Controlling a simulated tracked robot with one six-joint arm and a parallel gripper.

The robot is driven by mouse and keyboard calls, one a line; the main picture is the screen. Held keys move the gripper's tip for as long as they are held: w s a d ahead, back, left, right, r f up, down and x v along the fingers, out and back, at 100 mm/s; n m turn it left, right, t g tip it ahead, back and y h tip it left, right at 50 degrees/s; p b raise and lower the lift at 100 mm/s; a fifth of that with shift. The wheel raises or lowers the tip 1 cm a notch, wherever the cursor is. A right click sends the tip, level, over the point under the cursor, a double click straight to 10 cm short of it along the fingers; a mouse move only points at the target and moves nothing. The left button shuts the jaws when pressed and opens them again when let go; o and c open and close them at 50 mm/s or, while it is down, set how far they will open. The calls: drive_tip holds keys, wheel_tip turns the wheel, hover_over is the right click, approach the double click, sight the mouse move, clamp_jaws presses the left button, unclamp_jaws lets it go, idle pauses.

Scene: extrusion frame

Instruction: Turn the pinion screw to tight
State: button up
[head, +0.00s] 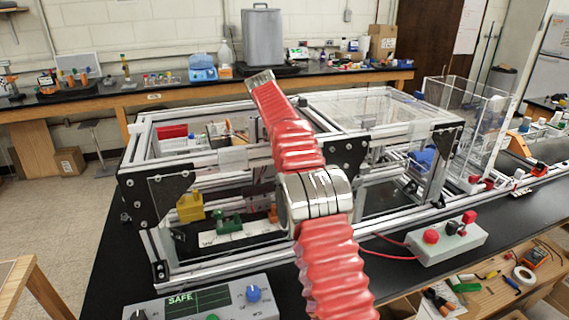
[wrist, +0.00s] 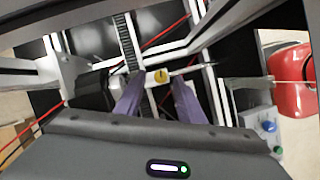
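In the wrist view, a small round yellow knob (wrist: 161,76), which looks like the pinion screw, sits on a pale crosspiece beside a dark toothed rack (wrist: 127,42). My gripper (wrist: 157,82) shows there as two purple fingers, spread apart. Its fingertips lie to the left and right of the knob in the picture, with gaps showing on both sides. The fingers hold nothing that I can see. How far the tips are from the knob in depth is unclear. In the head view, my arm covers the middle of the frame, and I cannot make out the gripper or screw.
The aluminium extrusion frame (head: 200,159) stands on a black bench, its bars and black corner plates close around my arm. A grey box with red buttons (head: 447,243) is at right. A control panel reading SAFE (head: 205,301) is in front. Red cables cross the wrist view.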

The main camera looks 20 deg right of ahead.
drive_tip(key=shift+n, duration=0.3)
drive_tip(key=shift+s+n+t, duration=0.2)
drive_tip(key=shift+n+t, duration=0.3)
drive_tip(key=shift+n, duration=0.6)
drive_tip(key=shift+s+n+t, duration=0.15)
drive_tip(key=shift+n+t, duration=0.35)
drive_tip(key=shift+n, duration=0.6)
